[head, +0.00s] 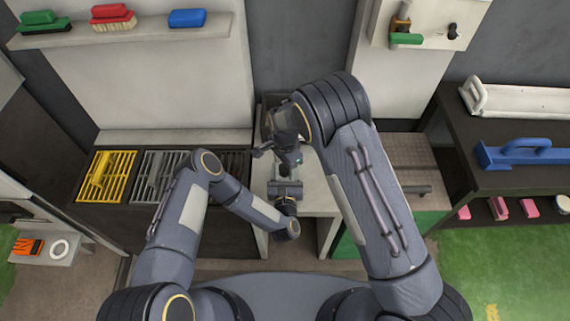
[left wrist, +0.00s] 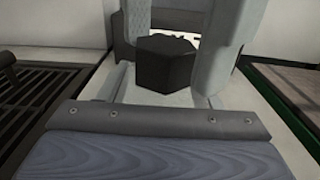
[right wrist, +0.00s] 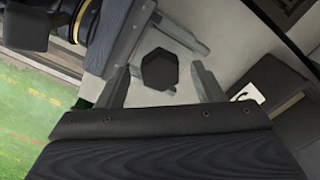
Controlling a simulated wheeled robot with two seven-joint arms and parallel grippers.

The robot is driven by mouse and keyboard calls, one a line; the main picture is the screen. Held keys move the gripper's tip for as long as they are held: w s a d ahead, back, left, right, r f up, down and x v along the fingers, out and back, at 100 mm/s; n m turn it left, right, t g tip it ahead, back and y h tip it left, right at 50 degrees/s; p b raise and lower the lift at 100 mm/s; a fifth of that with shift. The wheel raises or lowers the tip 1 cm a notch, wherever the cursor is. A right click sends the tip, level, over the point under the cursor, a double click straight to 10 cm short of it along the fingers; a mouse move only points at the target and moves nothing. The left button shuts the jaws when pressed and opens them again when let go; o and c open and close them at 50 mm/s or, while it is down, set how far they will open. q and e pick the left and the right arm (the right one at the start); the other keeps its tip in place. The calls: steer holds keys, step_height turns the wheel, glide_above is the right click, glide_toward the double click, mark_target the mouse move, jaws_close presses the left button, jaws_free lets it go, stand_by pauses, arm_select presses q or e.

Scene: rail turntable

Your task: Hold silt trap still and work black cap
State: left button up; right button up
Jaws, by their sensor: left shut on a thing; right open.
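The black cap (left wrist: 165,62) is a dark six-sided block in the left wrist view. It also shows from above in the right wrist view (right wrist: 158,69). The silt trap's body is mostly hidden by the cap and the grippers. My left gripper (head: 285,187) is shut on the silt trap, low at the pale bench. Its fingers also show beside the cap in the right wrist view (right wrist: 168,32). My right gripper (head: 287,158) is open above, with the cap between its fingers in its own view. I cannot tell whether those fingers touch the cap.
A yellow grate (head: 108,176) and a grey grate (head: 158,176) lie left of the bench. A shelf (head: 150,33) with brushes and a blue block is behind them. A dark table (head: 510,180) with a blue tool (head: 522,152) stands at right.

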step_height(320, 180, up, 12)
stand_by(0.5)
arm_select(q)
steer(key=o, duration=1.4)
steer(key=shift+o, duration=0.2)
